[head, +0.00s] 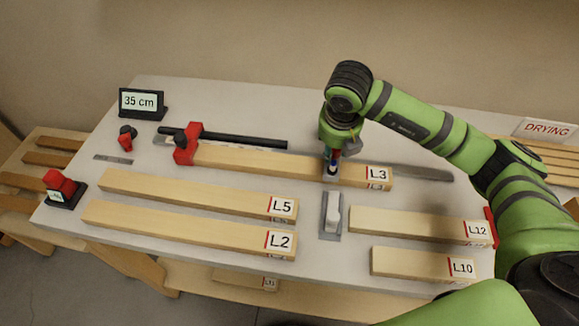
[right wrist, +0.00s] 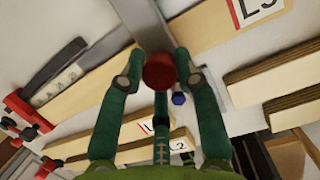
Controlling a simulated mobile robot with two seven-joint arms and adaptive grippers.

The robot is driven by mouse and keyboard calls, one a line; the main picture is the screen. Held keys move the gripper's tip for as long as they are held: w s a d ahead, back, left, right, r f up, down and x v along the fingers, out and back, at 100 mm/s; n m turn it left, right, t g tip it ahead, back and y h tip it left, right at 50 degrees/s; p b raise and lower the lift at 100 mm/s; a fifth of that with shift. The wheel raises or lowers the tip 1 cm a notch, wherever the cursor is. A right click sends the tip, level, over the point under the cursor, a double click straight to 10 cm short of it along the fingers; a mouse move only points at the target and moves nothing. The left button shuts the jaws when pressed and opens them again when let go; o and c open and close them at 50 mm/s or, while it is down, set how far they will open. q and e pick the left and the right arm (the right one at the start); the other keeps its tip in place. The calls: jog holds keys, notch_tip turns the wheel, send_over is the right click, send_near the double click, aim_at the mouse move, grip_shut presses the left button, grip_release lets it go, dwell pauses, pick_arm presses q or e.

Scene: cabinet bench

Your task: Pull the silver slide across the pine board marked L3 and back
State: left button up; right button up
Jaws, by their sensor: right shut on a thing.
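The pine board L3 (head: 270,163) lies at the back of the bench, its left end at a red clamp (head: 187,145). It also shows in the right wrist view (right wrist: 205,27). My right gripper (head: 331,168) is over the board, toward its labelled end. In the right wrist view, its fingers (right wrist: 160,72) are shut around a dark red round knob. A silver strip, seemingly the slide (right wrist: 142,20), runs from the knob across the board. Where the slide touches the board is hidden by the gripper. My left gripper is not in view.
Boards L5 (head: 190,190) and L2 (head: 180,228) lie in front on the left, L12 (head: 410,225) and L10 (head: 410,263) on the right. A grey plate with a white handle (head: 331,216) lies between them. A 35 cm sign (head: 142,102) stands at back left.

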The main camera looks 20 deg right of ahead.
jog(key=shift+w+d+b, duration=0.5)
jog(key=shift+w+d, duration=0.1)
jog(key=shift+w, duration=0.55)
jog(key=shift+w+d+b, duration=0.5)
jog(key=shift+w+d, duration=0.1)
jog(key=shift+w, duration=0.6)
jog(key=shift+w+d+b, duration=0.5)
jog(key=shift+w+d, duration=0.1)
jog(key=shift+w, duration=0.55)
jog(key=o, duration=0.9)
jog(key=shift+r, duration=0.1)
jog(key=shift+r+p, duration=2.6)
jog(key=shift+r, duration=1.8)
jog(key=shift+r, duration=0.1)
